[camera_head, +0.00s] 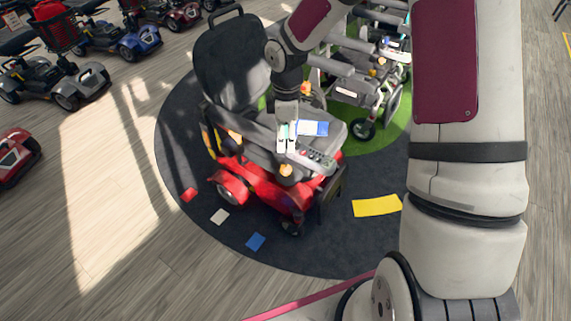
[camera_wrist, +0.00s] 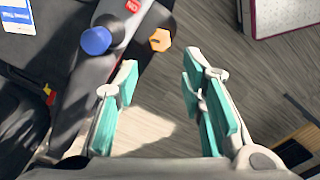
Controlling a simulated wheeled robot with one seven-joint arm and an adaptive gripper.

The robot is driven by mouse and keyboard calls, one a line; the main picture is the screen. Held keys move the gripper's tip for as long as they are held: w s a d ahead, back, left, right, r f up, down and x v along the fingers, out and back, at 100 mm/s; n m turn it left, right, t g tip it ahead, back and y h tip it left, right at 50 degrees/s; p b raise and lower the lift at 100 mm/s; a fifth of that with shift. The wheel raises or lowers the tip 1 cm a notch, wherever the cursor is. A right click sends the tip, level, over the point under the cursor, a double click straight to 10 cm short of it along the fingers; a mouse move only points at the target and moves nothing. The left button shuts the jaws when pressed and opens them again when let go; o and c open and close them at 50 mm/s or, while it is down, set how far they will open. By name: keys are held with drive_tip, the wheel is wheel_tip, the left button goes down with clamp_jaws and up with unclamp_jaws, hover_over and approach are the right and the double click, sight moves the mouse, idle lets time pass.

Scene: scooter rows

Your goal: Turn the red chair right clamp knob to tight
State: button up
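The red chair (camera_head: 275,185) is a power chair with a red base, a dark seat and a grey armrest. An orange knob (camera_head: 285,170) shows on the side of the armrest nearest me; it appears to be the orange six-sided knob (camera_wrist: 160,39) in the wrist view, with a short dark mark on its face. A round blue knob (camera_wrist: 96,41) is left of it. I cannot tell for certain which is the right clamp knob. My gripper (camera_wrist: 162,68) is open and empty, its teal-padded fingers apart below the orange knob in the picture. In the head view my gripper (camera_head: 288,140) is over the armrest.
A control panel (camera_head: 316,158) sits at the armrest's front. A second chair (camera_head: 365,90) stands behind on a green mat. Yellow (camera_head: 377,206), blue (camera_head: 256,242), white and red pieces lie on the floor. Scooters stand at the upper left.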

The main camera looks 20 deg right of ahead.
sight(286, 167)
wheel_tip(286, 167, down, 11)
drive_tip(key=shift+f+b, duration=0.1)
drive_tip(key=shift+b, duration=0.6)
clamp_jaws()
